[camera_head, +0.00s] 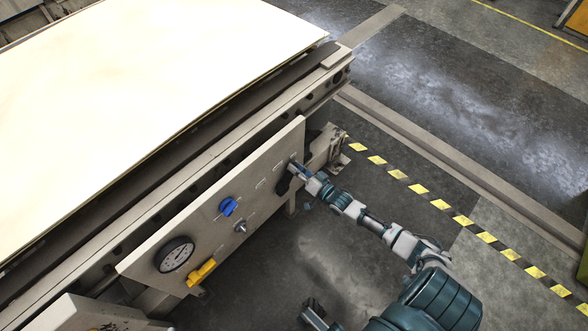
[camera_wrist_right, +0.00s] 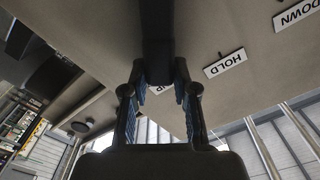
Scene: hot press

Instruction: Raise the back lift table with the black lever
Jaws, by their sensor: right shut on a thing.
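The black lever (camera_wrist_right: 157,40) stands out from the beige control panel (camera_head: 225,208). In the right wrist view the lever comes down from the top between the two fingers. My right gripper (camera_head: 297,170) is at the upper right end of the panel and is shut on the lever; it also shows in the right wrist view (camera_wrist_right: 160,88). A HOLD label (camera_wrist_right: 225,63) and a DOWN label (camera_wrist_right: 297,12) sit to the right of the lever. A third label behind the fingers is mostly hidden.
The panel also carries a blue knob (camera_head: 228,206), a smaller grey knob (camera_head: 241,226), a round gauge (camera_head: 175,254) and a yellow handle (camera_head: 201,272). A large white sheet (camera_head: 140,80) lies above the panel. Yellow-black floor tape (camera_head: 440,205) runs right across open floor.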

